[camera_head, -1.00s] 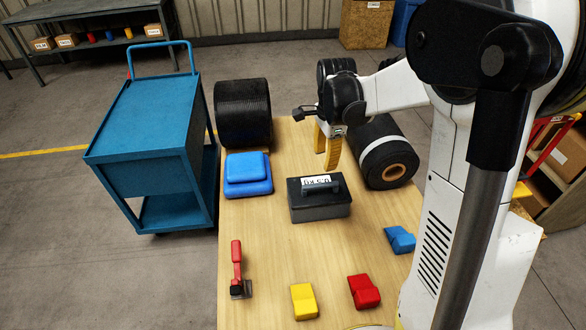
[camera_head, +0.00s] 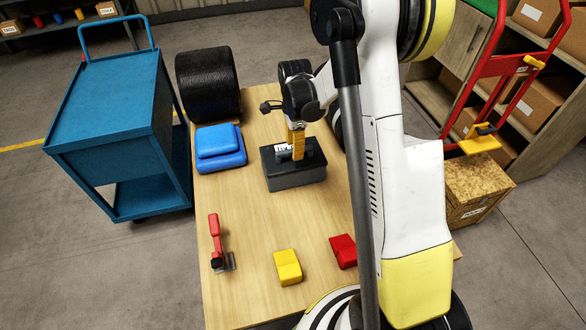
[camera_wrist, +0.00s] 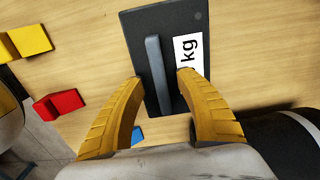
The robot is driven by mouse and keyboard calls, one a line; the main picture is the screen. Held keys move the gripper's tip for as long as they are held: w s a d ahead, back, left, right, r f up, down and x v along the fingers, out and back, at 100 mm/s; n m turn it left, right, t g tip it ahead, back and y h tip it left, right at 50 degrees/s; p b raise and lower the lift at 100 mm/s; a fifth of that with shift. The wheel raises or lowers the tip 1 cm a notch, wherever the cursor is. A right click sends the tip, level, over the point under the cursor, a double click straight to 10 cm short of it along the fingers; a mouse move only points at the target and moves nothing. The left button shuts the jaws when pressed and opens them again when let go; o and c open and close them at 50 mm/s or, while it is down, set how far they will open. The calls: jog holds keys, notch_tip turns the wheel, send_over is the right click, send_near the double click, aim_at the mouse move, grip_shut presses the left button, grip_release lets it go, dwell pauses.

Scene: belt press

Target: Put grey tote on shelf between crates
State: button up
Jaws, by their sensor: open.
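The grey tote (camera_head: 292,178) is a dark box with a bar handle and a white label on its lid, sitting on the wooden table. My gripper (camera_head: 297,141) is right above it in the head view. In the wrist view, the open yellow fingers of my gripper (camera_wrist: 160,77) are on either side of the tote's handle (camera_wrist: 158,70), with gaps to it. Whether the fingertips touch the lid, I cannot tell. A wooden shelf unit (camera_head: 446,52) with several brown boxes (camera_head: 530,97) stands at the right, partly hidden by my arm.
A red hand truck (camera_head: 507,60) and a chipboard crate (camera_head: 473,192) stand before the shelf unit. On the table (camera_head: 250,285) are a black roll (camera_head: 208,85), blue case (camera_head: 219,148), red-handled tool (camera_head: 215,235), yellow block (camera_head: 288,267) and red block (camera_head: 342,250). A blue cart (camera_head: 110,95) stands left.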

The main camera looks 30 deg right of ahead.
notch_tip(320, 180, down, 2)
jog(key=shift+r, duration=0.1)
jog(key=shift+c, duration=0.2)
grip_shut()
jog(key=shift+r, duration=0.1)
